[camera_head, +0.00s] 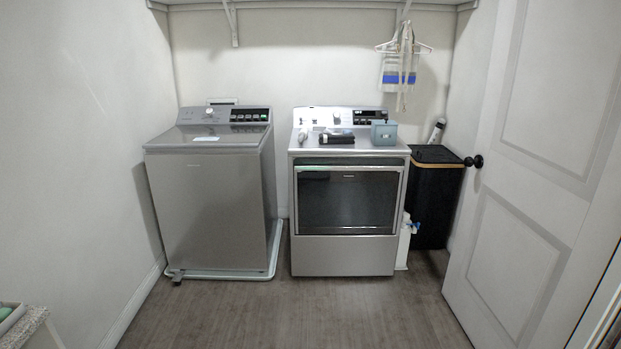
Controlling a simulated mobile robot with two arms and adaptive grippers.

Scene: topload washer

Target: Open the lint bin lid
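A small blue-grey box (384,133) stands on the right of the dryer top; its upper face looks closed, with a small raised part on top. A tall black bin (434,205) with a light wood-coloured band under its dark lid (436,154) stands on the floor right of the dryer; the lid is down. I cannot tell for sure from the picture which of these is the lint bin. Neither of my grippers shows in the head view.
A grey washer (205,210) with its lid down stands left of the dryer (345,255). Dark items (337,138) lie on the dryer top. A white bottle (405,240) stands between dryer and bin. An open white door (540,170) flanks the right. The floor (290,315) ahead is clear.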

